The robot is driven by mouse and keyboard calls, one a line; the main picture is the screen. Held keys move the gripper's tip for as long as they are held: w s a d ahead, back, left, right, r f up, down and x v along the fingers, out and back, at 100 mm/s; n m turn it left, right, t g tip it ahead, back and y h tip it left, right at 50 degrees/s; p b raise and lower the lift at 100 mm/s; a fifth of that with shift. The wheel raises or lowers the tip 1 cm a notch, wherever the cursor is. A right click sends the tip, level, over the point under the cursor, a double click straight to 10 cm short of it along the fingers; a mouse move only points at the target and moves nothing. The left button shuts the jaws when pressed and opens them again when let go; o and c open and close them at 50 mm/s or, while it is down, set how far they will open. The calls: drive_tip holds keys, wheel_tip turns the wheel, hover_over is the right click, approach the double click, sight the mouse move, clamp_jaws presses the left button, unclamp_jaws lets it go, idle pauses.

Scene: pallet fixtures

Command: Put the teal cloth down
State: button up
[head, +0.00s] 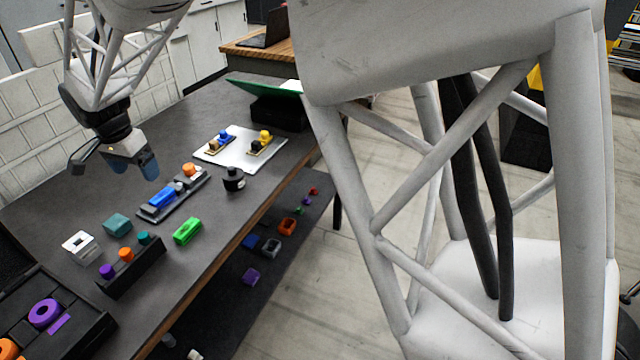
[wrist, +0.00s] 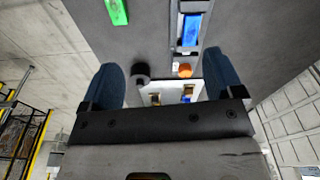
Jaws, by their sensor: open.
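A small teal item (head: 117,223), which looks like the teal cloth, lies on the dark table (head: 70,195) between a white block and a blue-and-grey fixture. It is not seen in the wrist view. My gripper (head: 118,165) is above the far left part of the table, behind and apart from the teal item. In the wrist view my gripper (wrist: 163,75) has its two blue fingers spread wide with nothing held between them.
A fixture with a blue block (head: 162,196), a black round jar (head: 233,180), a green block (head: 187,231), a white block (head: 80,246) and a dark rack with coloured pegs (head: 130,268) stand nearby. A white plate (head: 240,160) with parts lies farther back. Bare table shows between them.

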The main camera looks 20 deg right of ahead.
drive_tip(key=s+d+r+n, duration=0.2)
drive_tip(key=s+d+r, duration=0.2)
drive_tip(key=s+d, duration=0.5)
drive_tip(key=s+d+r+n, duration=0.1)
drive_tip(key=s+d+r, duration=0.3)
drive_tip(key=d, duration=0.8)
drive_tip(key=s+d+f+n, duration=0.2)
drive_tip(key=s+d, duration=0.5)
drive_tip(key=s, duration=0.4)
drive_tip(key=s+d+f+n+t, duration=0.1)
drive_tip(key=s+d+f+n, duration=0.1)
drive_tip(key=s+d, duration=0.5)
drive_tip(key=s, duration=0.4)
drive_tip(key=shift+f+t, duration=0.15)
drive_tip(key=shift+t, duration=0.15)
drive_tip(key=shift+w, duration=0.1)
drive_tip(key=shift+c, duration=0.3)
